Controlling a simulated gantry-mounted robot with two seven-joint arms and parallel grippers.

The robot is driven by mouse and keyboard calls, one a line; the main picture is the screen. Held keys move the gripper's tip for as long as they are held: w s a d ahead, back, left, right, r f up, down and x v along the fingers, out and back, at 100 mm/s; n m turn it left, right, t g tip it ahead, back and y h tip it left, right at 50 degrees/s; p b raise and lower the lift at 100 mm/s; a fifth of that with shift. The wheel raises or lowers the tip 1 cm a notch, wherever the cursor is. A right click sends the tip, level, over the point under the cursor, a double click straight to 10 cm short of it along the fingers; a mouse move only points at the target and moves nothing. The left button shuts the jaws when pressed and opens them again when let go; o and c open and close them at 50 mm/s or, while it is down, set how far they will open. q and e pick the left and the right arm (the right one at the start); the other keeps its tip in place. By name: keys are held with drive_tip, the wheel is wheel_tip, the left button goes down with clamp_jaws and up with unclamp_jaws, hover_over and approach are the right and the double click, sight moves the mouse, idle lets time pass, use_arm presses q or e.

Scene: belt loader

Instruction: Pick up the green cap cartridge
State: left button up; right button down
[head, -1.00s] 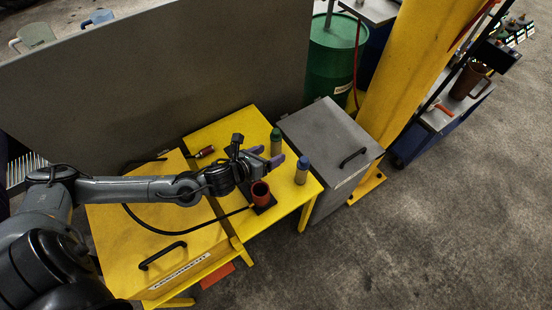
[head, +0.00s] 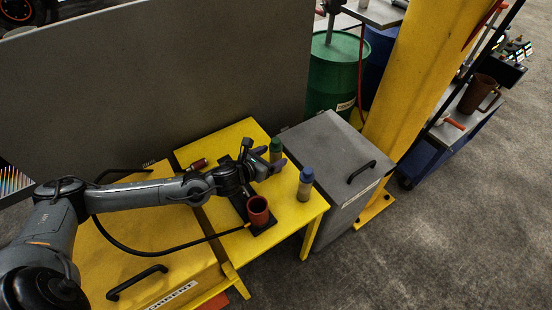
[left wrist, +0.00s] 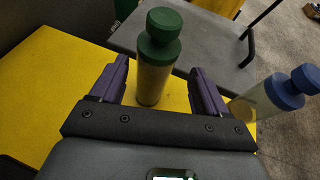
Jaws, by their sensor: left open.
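The green cap cartridge (head: 275,149) stands upright on the yellow table (head: 240,133). In the left wrist view the green cap cartridge (left wrist: 157,60) shows its pale see-through body between the two purple fingers. My left gripper (head: 272,163) is open, with a finger on either side of the cartridge and a gap on both sides. In the left wrist view the left gripper (left wrist: 158,88) points at the lower body of the cartridge. A blue cap cartridge (head: 305,184) stands to the right, and also shows in the left wrist view (left wrist: 278,95), outside the fingers. My right gripper is in neither view.
A red cup (head: 258,211) stands on a dark strip near the table's front. A grey chest (head: 325,140) with a black handle adjoins the table on the right. A grey panel (head: 150,85) rises behind. A red-handled item (head: 199,164) lies at the table's left.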

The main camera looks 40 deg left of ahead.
use_arm(q)
drive_tip(key=shift+w+a+f+b, duration=0.15)
drive_tip(key=shift+w+f+b, duration=0.15)
drive_tip(key=shift+w, duration=0.15)
drive_tip(key=b+x, duration=0.1)
drive_tip(key=x, duration=0.2)
drive_tip(key=shift+w+a, duration=0.1)
drive_tip(key=shift+a, duration=0.05)
drive_tip(key=shift+w+f+b, duration=0.15)
drive_tip(key=shift+w+b, duration=0.25)
drive_tip(key=shift+w, duration=0.1)
